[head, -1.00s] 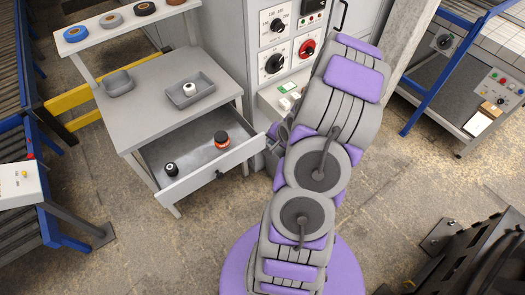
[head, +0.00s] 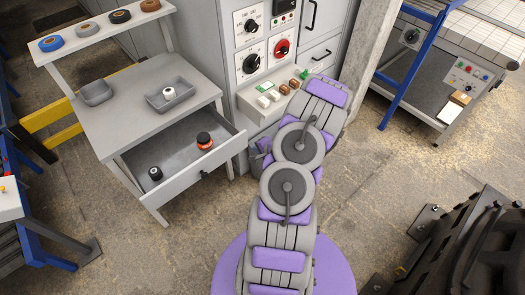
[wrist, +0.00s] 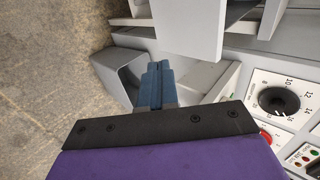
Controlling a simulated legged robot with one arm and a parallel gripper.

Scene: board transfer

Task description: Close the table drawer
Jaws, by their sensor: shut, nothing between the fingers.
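The grey table (head: 125,110) stands at left in the head view. Its drawer (head: 195,184) is pulled out, with a dark knob (head: 204,175) on its front. A black-and-white roll (head: 156,174) and a black-and-orange roll (head: 204,141) lie inside. In the wrist view, my gripper (wrist: 157,68) shows blue fingers shut together and empty. A grey panel (wrist: 188,28) beyond the fingertips looks like part of the drawer; contact cannot be told. In the head view my arm mostly hides the gripper, to the right of the drawer.
A control cabinet (head: 266,50) with dials and a small ledge stands behind, right of the table. A tray (head: 187,99) and a bin (head: 96,93) sit on the tabletop. Dark machinery (head: 460,250) is at lower right. The floor in front of the drawer is clear.

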